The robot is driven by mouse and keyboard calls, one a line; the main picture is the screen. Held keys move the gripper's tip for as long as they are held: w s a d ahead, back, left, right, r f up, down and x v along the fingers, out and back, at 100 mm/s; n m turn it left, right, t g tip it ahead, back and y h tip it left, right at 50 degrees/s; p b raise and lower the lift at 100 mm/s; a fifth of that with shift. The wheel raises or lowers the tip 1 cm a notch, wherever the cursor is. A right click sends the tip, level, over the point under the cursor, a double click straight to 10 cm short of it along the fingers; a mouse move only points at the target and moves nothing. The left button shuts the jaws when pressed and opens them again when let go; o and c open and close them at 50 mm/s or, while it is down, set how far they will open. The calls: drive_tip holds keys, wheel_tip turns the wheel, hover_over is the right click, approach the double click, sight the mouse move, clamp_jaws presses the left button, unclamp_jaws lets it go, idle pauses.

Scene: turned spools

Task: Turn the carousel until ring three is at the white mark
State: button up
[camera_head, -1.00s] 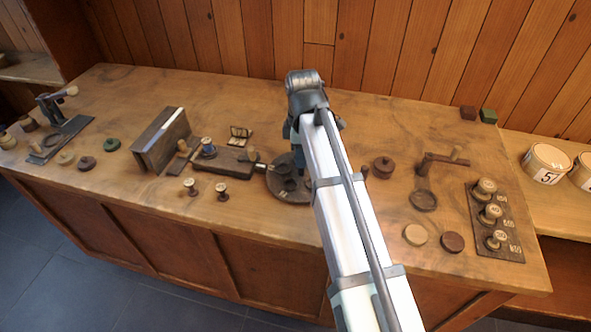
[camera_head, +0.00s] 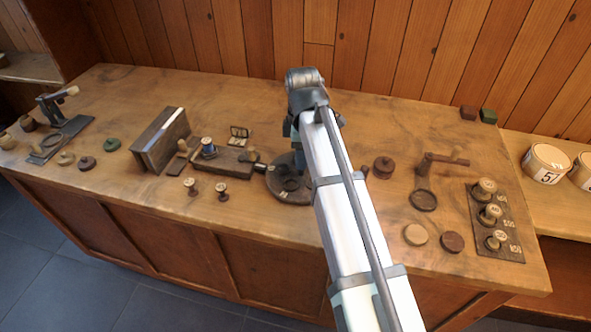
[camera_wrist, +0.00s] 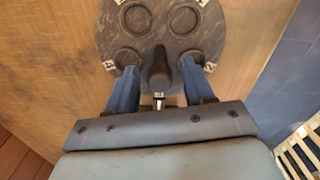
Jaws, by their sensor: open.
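The carousel (camera_head: 287,193) is a dark round disc near the front edge of the bench, partly hidden behind my arm in the head view. In the wrist view the carousel (camera_wrist: 162,18) shows round ring recesses with small white labels by them; I cannot read the labels surely. A dark upright knob or post (camera_wrist: 160,72) stands on the disc. My gripper (camera_wrist: 161,76) is open, with one blue finger on each side of the post. I cannot tell whether the fingers touch it. In the head view the fingers are mostly hidden. I cannot make out the white mark.
Left of the carousel are a dark block with a spool (camera_head: 208,147) and two small spools (camera_head: 191,186) (camera_head: 222,191). The back middle of the bench is clear.

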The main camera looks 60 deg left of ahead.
drive_tip(key=shift+r, duration=3.2)
clamp_jaws()
drive_tip(key=shift+r, duration=2)
